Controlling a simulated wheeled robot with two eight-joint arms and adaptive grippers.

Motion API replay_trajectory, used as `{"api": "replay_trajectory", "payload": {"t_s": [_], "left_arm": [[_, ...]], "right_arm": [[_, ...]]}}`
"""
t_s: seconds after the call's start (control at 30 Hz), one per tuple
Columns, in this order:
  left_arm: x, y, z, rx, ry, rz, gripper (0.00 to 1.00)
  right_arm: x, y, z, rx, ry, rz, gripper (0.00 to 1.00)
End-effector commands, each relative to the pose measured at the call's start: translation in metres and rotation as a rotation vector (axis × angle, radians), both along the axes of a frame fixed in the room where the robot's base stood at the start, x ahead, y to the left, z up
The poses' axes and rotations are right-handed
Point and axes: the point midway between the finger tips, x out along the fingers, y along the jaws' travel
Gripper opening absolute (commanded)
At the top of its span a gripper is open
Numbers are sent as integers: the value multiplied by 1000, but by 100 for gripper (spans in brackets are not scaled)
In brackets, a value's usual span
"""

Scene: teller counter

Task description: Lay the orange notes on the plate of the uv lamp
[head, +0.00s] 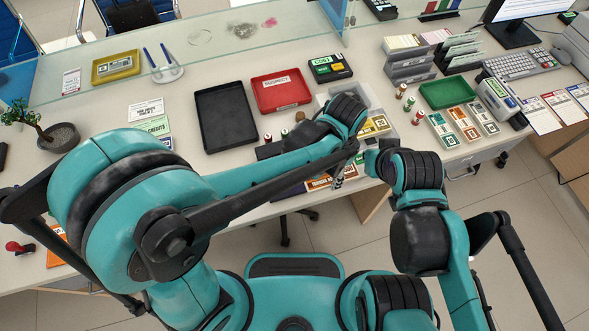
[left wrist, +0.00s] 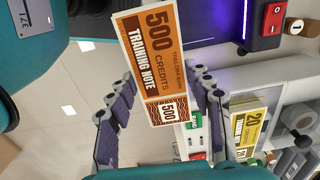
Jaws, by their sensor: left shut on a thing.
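The orange notes (left wrist: 155,60), printed 500 CREDITS TRAINING NOTE, are between the fingers of my left gripper (left wrist: 160,112), which is shut on them. In the head view the orange notes (head: 318,183) show partly, beside my left gripper (head: 340,175) at the counter's front edge. The uv lamp (left wrist: 205,22) fills the top of the left wrist view, with a dark surface, a purple glowing strip and a red switch. The notes' far end overlaps it in the picture; I cannot tell whether they touch. In the head view my arm hides much of the lamp. My right gripper's fingers cannot be made out.
A black tray (head: 226,118) and a red tray (head: 281,92) lie behind my left arm. Yellow notes (left wrist: 247,128) sit in a pale compartment close to the left gripper. A green tray (head: 447,93) stands farther right. My right arm is close beside the left gripper.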

Motion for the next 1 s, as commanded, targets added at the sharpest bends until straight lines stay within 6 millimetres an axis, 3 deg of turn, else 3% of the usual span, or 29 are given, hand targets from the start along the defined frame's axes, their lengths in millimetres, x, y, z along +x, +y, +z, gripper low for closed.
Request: {"api": "replay_trajectory", "payload": {"t_s": [0.3, 0.43, 0.63, 0.87, 1.0], "left_arm": [[31, 69, -48, 0, 0, 11, 20], [40, 88, -60, 0, 0, 9, 20], [44, 97, -68, 0, 0, 6, 20], [44, 97, -102, 0, 0, 5, 20], [44, 97, -105, 0, 0, 6, 20]], "right_arm": [[0, 0, -29, 0, 0, 0, 0], [0, 0, -36, 0, 0, 0, 0], [0, 0, -40, 0, 0, 0, 0], [0, 0, -58, 0, 0, 0, 0], [0, 0, -59, 0, 0, 0, 0]]}}
